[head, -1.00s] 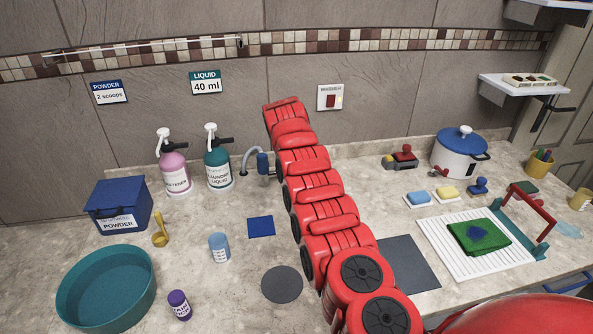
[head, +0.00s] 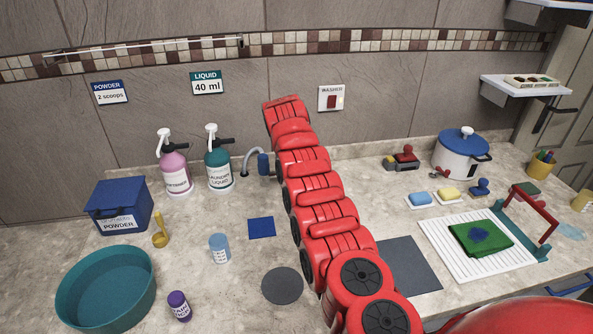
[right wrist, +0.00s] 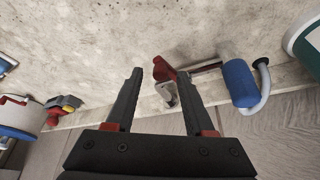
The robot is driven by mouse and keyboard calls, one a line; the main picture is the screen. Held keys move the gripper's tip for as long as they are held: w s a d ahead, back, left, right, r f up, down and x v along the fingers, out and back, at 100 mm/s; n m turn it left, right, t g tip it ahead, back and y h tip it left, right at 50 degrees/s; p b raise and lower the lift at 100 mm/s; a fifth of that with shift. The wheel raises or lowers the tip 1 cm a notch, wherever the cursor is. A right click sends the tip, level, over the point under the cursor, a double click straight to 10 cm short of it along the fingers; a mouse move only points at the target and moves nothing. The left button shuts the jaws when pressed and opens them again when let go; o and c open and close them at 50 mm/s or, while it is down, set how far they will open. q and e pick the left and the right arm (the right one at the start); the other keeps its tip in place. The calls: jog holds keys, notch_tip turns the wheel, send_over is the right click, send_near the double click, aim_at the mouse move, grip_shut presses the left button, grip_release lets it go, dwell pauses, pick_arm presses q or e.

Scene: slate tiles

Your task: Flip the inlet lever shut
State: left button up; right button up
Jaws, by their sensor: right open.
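In the right wrist view my right gripper (right wrist: 161,75) is open, its two dark fingers spread apart. A red lever (right wrist: 163,68) shows at the gap between the fingertips, close to the right-hand finger. A small metal fitting (right wrist: 167,93) lies below it, also between the fingers. I cannot tell whether a finger touches the lever. A blue cylinder (right wrist: 239,82) with a grey curved hose is to the right; the head view also shows this blue cylinder (head: 263,164) by the wall. In the head view my right arm hides the lever and the gripper. My left gripper is out of view.
A teal liquid bottle (head: 218,164) and a pink softener bottle (head: 174,170) stand left of the hose. The washer switch (head: 331,98) is on the wall above. A blue pad (head: 261,228) lies on the counter. A white pot (head: 461,155) stands to the right.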

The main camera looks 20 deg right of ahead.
jog(key=b+v, duration=0.3)
jog(key=v, duration=1.3)
jog(key=shift+s+r, duration=0.2)
jog(key=shift+r, duration=0.05)
jog(key=shift+c, duration=0.3)
